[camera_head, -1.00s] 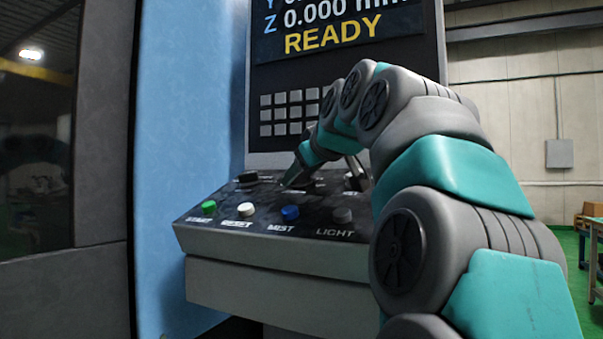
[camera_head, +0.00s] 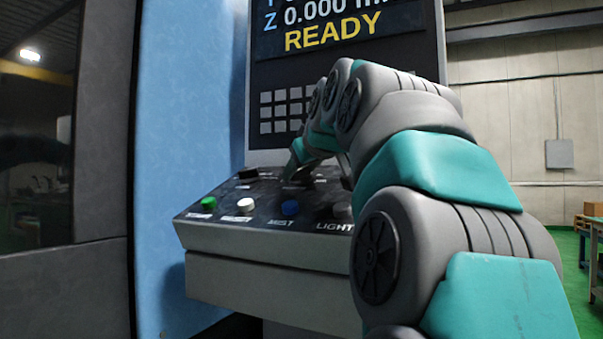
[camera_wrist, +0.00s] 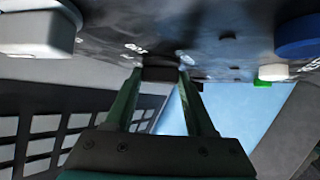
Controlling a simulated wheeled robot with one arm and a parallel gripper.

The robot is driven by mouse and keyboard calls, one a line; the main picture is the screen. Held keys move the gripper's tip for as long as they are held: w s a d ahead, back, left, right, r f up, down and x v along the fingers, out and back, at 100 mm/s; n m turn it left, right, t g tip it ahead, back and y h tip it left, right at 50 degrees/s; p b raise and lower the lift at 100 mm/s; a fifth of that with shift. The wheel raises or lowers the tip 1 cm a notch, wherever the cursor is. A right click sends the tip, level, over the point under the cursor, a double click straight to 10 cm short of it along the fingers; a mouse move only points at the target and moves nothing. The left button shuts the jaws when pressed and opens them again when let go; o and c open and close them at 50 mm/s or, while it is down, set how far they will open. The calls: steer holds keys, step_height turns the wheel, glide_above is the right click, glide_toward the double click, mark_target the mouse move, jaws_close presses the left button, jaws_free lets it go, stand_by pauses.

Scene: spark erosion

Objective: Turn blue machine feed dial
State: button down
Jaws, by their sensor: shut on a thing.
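The blue machine (camera_head: 189,120) has a sloped dark control panel (camera_head: 262,222) below its screen. In the wrist view, my gripper (camera_wrist: 160,76) has its two fingers on either side of a dark dial (camera_wrist: 160,73) on the panel and is shut on it. Small white lettering beside the dial is too blurred to read surely. In the head view, my gripper (camera_head: 295,166) reaches down to the back middle of the panel; my arm and fingers hide most of the dial.
On the panel's front row are a green START button (camera_head: 209,203), a white RESET button (camera_head: 245,205), a blue MIST button (camera_head: 290,208) and a grey LIGHT button (camera_head: 342,211). A black control (camera_head: 247,173) sits at the back left. The screen (camera_head: 340,28) reads READY.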

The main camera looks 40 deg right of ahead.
steer(key=m+h+b, duration=0.1)
steer(key=m, duration=0.1)
steer(key=m+g+h+b, duration=0.1)
steer(key=m+h, duration=0.1)
steer(key=m+g+h+b, duration=0.1)
steer(key=m+h, duration=0.1)
steer(key=shift+w+a+f, duration=0.15)
steer(key=shift+a+f, duration=0.05)
steer(key=shift+f, duration=0.1)
steer(key=m+g+h, duration=0.2)
steer(key=m, duration=0.1)
steer(key=shift+w+a+r+b, duration=0.1)
steer(key=shift+r+b, duration=0.05)
steer(key=shift+b, duration=0.25)
steer(key=shift+w+a+m+g+h, duration=0.15)
steer(key=shift+m+g+h, duration=0.75)
steer(key=shift+m+g, duration=0.75)
steer(key=shift+m, duration=0.45)
steer(key=shift+c, duration=1.2)
jaws_free()
steer(key=shift+v, duration=3.85)
